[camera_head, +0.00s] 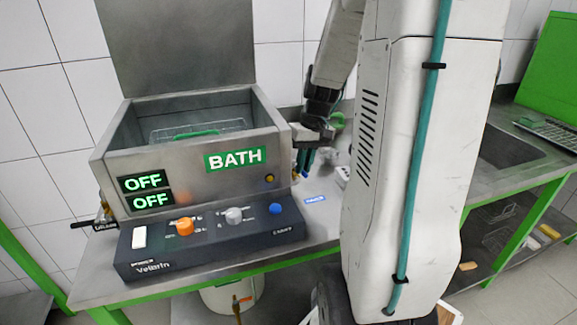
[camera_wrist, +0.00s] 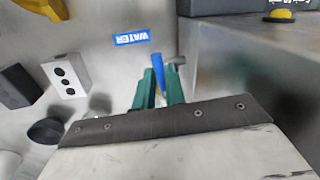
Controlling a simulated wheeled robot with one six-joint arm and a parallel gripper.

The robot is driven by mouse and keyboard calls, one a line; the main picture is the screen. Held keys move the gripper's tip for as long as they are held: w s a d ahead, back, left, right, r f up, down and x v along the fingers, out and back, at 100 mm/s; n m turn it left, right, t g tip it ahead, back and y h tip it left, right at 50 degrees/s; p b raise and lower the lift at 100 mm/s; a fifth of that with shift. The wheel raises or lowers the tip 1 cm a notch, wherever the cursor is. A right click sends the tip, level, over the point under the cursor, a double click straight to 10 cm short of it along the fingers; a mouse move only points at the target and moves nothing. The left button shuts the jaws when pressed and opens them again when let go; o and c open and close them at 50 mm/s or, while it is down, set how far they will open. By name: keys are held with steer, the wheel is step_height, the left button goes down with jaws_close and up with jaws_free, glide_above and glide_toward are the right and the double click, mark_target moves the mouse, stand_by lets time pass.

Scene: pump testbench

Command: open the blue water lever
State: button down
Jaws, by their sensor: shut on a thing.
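The blue water lever (camera_wrist: 157,68) shows in the wrist view between the two green fingers of my gripper (camera_wrist: 160,88), which is shut on it. A blue "WATER" label (camera_wrist: 131,38) lies on the steel surface just beyond the lever. In the head view my gripper (camera_head: 307,160) is at the right side of the bath (camera_head: 215,178), with the fingers pointing down.
The dark control box (camera_head: 205,240) with orange, grey and blue knobs stands in front of the bath. Its steel wall (camera_wrist: 245,60) is close to the right of my fingers in the wrist view. A white socket box (camera_wrist: 65,75) stands to the left.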

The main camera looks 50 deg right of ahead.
steer(key=shift+r, duration=0.1)
stand_by(0.4)
steer(key=c, duration=1.5)
jaws_free()
steer(key=shift+o, duration=0.2)
step_height(320, 180, up, 8)
steer(key=d, duration=0.1)
steer(key=shift+s+d+f, duration=0.2)
steer(key=shift+s, duration=0.05)
